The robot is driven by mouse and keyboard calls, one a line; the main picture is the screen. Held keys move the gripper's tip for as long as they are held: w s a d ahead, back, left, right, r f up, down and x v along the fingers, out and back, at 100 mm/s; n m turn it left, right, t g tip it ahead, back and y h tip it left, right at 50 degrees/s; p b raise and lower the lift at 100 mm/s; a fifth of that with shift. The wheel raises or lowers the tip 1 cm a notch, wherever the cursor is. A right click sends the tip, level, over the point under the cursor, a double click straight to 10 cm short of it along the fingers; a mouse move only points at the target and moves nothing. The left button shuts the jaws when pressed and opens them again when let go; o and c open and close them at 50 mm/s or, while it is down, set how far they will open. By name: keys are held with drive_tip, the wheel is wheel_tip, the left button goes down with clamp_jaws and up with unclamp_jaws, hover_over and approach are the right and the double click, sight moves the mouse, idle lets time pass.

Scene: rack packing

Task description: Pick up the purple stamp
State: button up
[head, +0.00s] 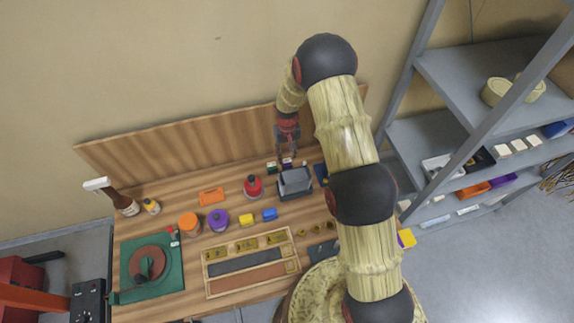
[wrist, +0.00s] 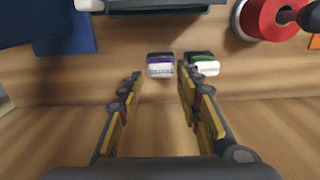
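The purple stamp (wrist: 160,66) is a small block with a purple band and a white lower part; it lies on the wooden bench in the wrist view. A similar green stamp (wrist: 203,65) stands just to its right. In the head view the purple stamp (head: 287,163) shows as a tiny block under my gripper (head: 287,156), partly hidden. My gripper (wrist: 158,80) is open, with its fingers apart and nothing between them. The purple stamp is ahead of the fingertips, roughly between their lines; the green stamp lies beyond the right finger's tip.
A dark grey box (head: 294,182) stands just in front of the stamps. A red round item (head: 253,186) is to its left. The bench's wooden backboard (head: 180,150) rises close behind my gripper. A grey shelf rack (head: 470,85) stands at right.

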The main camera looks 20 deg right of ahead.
sight(287, 160)
wheel_tip(287, 160, down, 4)
drive_tip(key=shift+s+r+b, duration=0.1)
drive_tip(key=shift+s+b, duration=0.05)
drive_tip(key=shift+b, duration=0.3)
drive_tip(key=shift+r, duration=0.1)
drive_tip(key=shift+c, duration=1.3)
drive_tip(key=c, duration=0.6)
